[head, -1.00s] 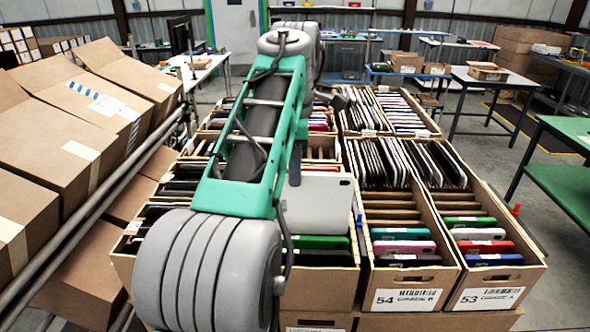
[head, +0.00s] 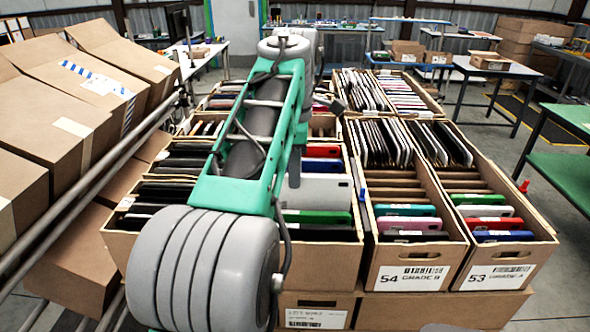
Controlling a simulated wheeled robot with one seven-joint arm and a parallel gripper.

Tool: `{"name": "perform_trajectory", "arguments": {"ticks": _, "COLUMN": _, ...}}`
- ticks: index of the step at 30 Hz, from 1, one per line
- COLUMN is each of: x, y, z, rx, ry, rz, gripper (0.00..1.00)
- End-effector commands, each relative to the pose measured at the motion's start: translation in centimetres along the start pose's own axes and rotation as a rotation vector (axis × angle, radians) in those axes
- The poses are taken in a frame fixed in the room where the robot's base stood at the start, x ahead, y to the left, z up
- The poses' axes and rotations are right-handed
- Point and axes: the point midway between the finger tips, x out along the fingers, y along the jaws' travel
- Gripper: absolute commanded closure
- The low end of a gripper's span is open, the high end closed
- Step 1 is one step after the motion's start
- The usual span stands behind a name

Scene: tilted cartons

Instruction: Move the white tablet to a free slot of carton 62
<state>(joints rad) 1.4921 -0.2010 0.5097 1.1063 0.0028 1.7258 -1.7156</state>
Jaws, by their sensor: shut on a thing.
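The white tablet (head: 325,190) stands upright in the middle front carton (head: 322,268), with its upper part showing above a green device. Red and blue devices stand behind it. My gripper (head: 295,168) is mostly hidden behind my green and grey arm; a grey part of it shows at the tablet's upper left edge, and it is shut on the tablet. The tablet's lower edge is hidden, so I cannot tell whether it touches the slot bottom. No number 62 is readable in view; my arm covers part of the middle carton.
Carton 54 (head: 414,278) and carton 53 (head: 499,276) stand to the right, with devices at the front and empty slots behind them. More filled cartons stand farther back. Brown boxes (head: 62,135) lean on a rail rack at the left. A green table (head: 560,165) stands at right.

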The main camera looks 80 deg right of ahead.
Motion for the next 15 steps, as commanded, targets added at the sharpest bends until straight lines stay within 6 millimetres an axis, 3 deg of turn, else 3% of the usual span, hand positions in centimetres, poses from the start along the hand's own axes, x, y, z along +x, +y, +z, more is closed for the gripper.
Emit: {"name": "perform_trajectory", "arguments": {"ticks": 15, "x": 4.3, "y": 0.0, "z": 0.0, "rx": 0.000, "ry": 0.000, "rz": 0.001, "gripper": 1.00}}
